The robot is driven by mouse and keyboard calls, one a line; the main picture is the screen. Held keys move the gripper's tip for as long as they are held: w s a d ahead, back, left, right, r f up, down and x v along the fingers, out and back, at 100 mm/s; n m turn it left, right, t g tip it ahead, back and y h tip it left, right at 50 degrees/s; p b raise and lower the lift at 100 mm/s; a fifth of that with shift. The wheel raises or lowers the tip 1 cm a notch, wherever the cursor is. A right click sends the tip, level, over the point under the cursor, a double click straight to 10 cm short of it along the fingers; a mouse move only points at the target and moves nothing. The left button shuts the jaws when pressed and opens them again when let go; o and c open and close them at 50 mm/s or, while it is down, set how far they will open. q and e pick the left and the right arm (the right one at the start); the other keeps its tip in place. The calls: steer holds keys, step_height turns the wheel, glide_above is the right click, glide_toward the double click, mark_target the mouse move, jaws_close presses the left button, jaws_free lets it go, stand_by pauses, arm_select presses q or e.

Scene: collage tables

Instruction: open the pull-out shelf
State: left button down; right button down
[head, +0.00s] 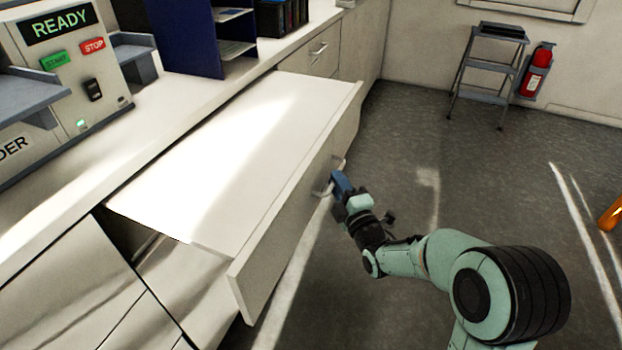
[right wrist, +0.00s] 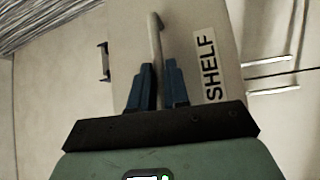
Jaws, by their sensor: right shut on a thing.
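The pull-out shelf (head: 235,140) is a white flat panel standing well out from the counter in the head view. Its front panel (head: 285,235) carries a metal bar handle (head: 327,186). My right gripper (head: 338,182) is at that handle with its blue fingers. In the right wrist view the fingers (right wrist: 158,88) are shut around the handle bar (right wrist: 156,45), beside a label reading SHELF (right wrist: 211,80). My left gripper is not in view.
A machine with a READY display (head: 60,24) stands on the counter at the left. A blue divider (head: 187,35) stands behind the shelf. A step stool (head: 487,75) and a fire extinguisher (head: 536,72) are by the far wall. The grey floor (head: 450,160) in front is mostly clear.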

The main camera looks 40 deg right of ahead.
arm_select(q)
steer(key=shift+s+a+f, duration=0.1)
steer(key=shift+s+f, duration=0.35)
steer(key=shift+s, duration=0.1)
arm_select(e)
steer(key=shift+s+d, duration=0.3)
steer(key=shift+s, duration=0.35)
steer(key=shift+s+d, duration=0.25)
steer(key=shift+s, duration=0.4)
steer(key=c, duration=1.2)
jaws_free()
steer(key=shift+o, duration=0.2)
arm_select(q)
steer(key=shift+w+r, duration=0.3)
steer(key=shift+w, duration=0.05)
arm_select(e)
steer(key=v, duration=0.7)
steer(key=shift+s, duration=0.25)
steer(key=shift+a+f, duration=0.1)
steer(key=shift+f, duration=0.05)
